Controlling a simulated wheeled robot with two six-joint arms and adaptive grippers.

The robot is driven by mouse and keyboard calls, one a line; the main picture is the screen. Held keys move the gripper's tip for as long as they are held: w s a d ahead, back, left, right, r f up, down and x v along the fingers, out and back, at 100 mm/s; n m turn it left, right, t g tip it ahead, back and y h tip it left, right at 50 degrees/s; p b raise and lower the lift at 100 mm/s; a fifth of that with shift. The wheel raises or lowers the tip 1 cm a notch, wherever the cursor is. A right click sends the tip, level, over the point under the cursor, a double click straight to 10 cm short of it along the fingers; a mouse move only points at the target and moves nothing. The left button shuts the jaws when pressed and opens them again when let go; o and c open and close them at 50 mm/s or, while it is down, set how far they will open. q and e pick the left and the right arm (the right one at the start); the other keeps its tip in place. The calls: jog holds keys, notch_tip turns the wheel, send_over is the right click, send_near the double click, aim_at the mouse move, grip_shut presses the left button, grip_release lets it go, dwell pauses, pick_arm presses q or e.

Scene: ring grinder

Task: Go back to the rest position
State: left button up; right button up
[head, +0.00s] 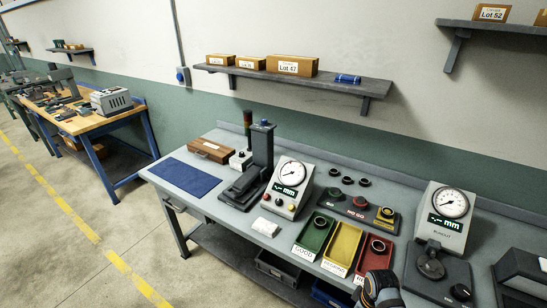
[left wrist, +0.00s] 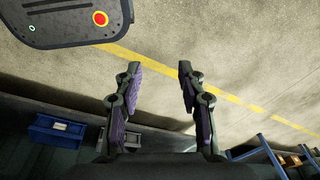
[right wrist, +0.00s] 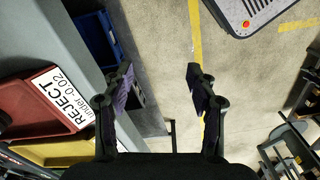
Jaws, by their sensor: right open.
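My left gripper (left wrist: 158,68) is open and empty in the left wrist view, over bare floor with a yellow line. It does not show in the head view. My right gripper (right wrist: 159,72) is open and empty in the right wrist view, over the floor in front of the bench. The red reject tray (right wrist: 25,105) is to its left, apart from the fingers. A dark part of my arm (head: 382,289) shows at the bottom of the head view, by the front of the red tray (head: 371,265). Its fingertips cannot be made out there.
The bench (head: 225,219) holds a green tray (head: 313,238), a yellow tray (head: 343,246), a press (head: 262,150), two dial gauges (head: 290,175) (head: 450,208) and several black rings. Blue bins (right wrist: 97,45) sit below it. The floor (head: 90,270) in front is clear.

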jog(key=s+d+f+m+b, duration=0.1)
jog(key=s+f+m+b, duration=0.1)
jog(key=s+f, duration=0.5)
jog(key=s+f+m+b, duration=0.1)
jog(key=s+f, duration=0.1)
jog(key=f, duration=1)
jog(key=s+d+f+m+b, duration=0.1)
jog(key=s+f+m+b, duration=0.1)
jog(key=s+f, duration=0.5)
pick_arm(q)
notch_tip(320, 180, down, 8)
jog(key=s+b, duration=0.1)
jog(key=b, duration=0.1)
jog(key=shift+s+a+f+b, duration=0.15)
jog(key=shift+s+a+b, duration=0.1)
jog(key=shift+b, duration=0.1)
pick_arm(e)
jog(key=s+f+m+t, duration=0.1)
jog(key=s+f+m, duration=0.2)
jog(key=s+f, duration=0.9)
jog(key=s, duration=0.2)
jog(key=shift+s+f+h, duration=0.25)
jog(key=shift+s+h, duration=0.1)
jog(key=shift+h, duration=0.05)
jog(key=shift+a, duration=0.1)
